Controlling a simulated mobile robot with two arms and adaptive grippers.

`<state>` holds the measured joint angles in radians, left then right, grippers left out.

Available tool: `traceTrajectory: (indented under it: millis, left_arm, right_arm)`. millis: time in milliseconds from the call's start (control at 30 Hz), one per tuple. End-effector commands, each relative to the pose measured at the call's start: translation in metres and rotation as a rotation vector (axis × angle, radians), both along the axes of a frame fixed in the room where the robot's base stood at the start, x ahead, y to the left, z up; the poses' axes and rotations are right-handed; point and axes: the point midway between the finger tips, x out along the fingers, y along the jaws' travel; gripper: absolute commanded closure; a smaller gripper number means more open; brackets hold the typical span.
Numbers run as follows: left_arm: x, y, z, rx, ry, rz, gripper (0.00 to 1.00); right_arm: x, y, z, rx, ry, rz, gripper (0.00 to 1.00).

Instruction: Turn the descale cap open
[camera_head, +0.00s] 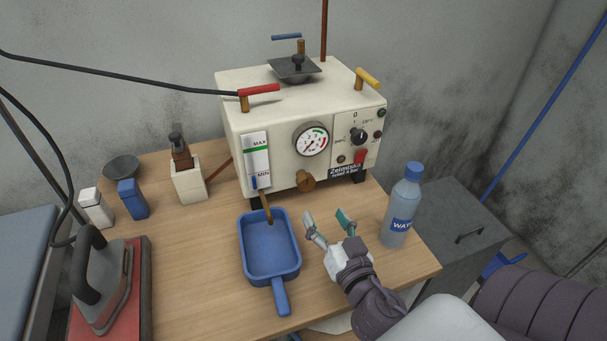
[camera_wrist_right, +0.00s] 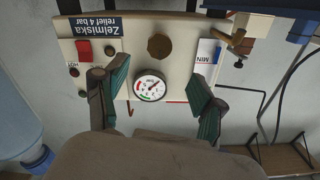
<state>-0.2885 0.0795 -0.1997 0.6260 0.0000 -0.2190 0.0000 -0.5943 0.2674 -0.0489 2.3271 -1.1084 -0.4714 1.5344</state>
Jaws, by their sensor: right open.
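The cream steam generator (camera_head: 235,120) stands on the wooden table against the wall. A round brass-brown cap (camera_head: 306,181), which looks like the descale cap, sits low on its front face. In the right wrist view, which shows the front upside down, the cap (camera_wrist_right: 159,46) appears beyond the fingers, between them and apart from them. My right gripper (camera_head: 327,218) is open and empty, in front of the machine and below the cap in the picture. Its two green-padded fingers (camera_wrist_right: 160,88) are spread wide in the wrist view. My left gripper is not in view.
A blue tray with a handle (camera_head: 282,300) lies left of my right gripper, under a brass spout (camera_head: 266,207). A water bottle (camera_head: 400,212) stands to the right. The pressure gauge (camera_head: 312,140) and red switch (camera_head: 360,158) are above the cap. An iron (camera_head: 105,285) rests at left.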

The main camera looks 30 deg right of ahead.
Motion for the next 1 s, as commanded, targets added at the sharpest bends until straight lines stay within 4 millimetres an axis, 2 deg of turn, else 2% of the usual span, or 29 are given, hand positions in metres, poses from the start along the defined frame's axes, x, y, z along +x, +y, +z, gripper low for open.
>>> traceTrajectory:
  millis: [33, 233, 367, 500, 700, 1000]
  left_arm:
    - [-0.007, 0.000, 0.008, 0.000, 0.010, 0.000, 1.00]
    - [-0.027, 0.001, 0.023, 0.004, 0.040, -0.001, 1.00]
    - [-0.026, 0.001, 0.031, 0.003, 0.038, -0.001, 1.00]
    - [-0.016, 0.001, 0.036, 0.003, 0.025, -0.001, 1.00]
    - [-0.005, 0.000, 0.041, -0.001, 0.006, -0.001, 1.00]
    - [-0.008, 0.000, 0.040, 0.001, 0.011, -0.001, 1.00]
  right_arm:
    - [0.010, -0.002, 0.006, -0.005, -0.003, 0.001, 0.31]
    - [0.053, -0.013, 0.006, -0.005, -0.003, 0.001, 0.31]
    - [0.078, -0.019, 0.005, -0.005, -0.002, -0.001, 0.31]
    - [0.099, -0.024, 0.003, -0.003, 0.000, -0.001, 0.31]
    - [0.114, -0.028, 0.001, -0.002, 0.001, -0.002, 0.31]
    - [0.116, -0.029, 0.000, -0.001, 0.001, -0.002, 0.31]
